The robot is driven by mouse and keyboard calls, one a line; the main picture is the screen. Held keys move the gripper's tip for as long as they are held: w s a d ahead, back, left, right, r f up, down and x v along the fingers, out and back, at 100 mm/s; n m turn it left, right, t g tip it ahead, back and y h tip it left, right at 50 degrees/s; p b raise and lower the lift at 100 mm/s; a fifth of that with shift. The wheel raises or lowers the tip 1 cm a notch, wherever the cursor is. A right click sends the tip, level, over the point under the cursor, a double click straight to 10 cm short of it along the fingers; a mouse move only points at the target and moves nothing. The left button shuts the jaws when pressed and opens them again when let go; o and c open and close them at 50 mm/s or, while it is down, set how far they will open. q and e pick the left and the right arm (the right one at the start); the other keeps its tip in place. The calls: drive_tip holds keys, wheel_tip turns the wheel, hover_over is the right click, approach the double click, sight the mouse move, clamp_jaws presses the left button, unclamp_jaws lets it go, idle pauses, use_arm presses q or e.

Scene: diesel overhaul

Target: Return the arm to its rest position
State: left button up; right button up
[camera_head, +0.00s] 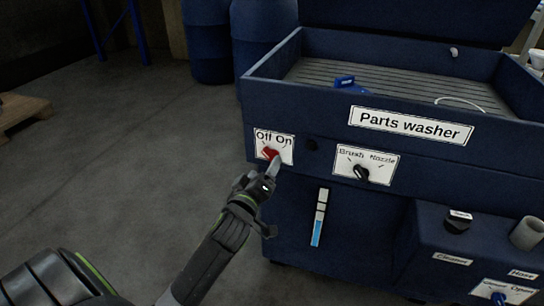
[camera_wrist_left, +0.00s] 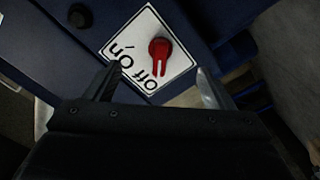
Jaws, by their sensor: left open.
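My left gripper (camera_head: 272,172) reaches up from the bottom of the head view to the front of the blue parts washer (camera_head: 300,95). Its fingertips are just below and in front of the red Off/On knob (camera_head: 269,153). In the left wrist view the gripper (camera_wrist_left: 157,85) is open, with its two fingers spread and nothing between them. The red knob (camera_wrist_left: 160,48) on its white label lies beyond the fingertips, apart from them as far as this view shows. My right gripper is in neither view.
A black Brush/Nozzle knob (camera_head: 361,173) is to the right on the washer front. A cleaner cap (camera_head: 457,221) and a grey hose holder (camera_head: 526,233) sit lower right. Blue drums (camera_head: 210,40) stand behind. The floor (camera_head: 150,150) left of the washer is clear up to a wooden pallet (camera_head: 22,109).

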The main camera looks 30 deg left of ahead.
use_arm(q)
drive_tip(key=shift+v, duration=1.15)
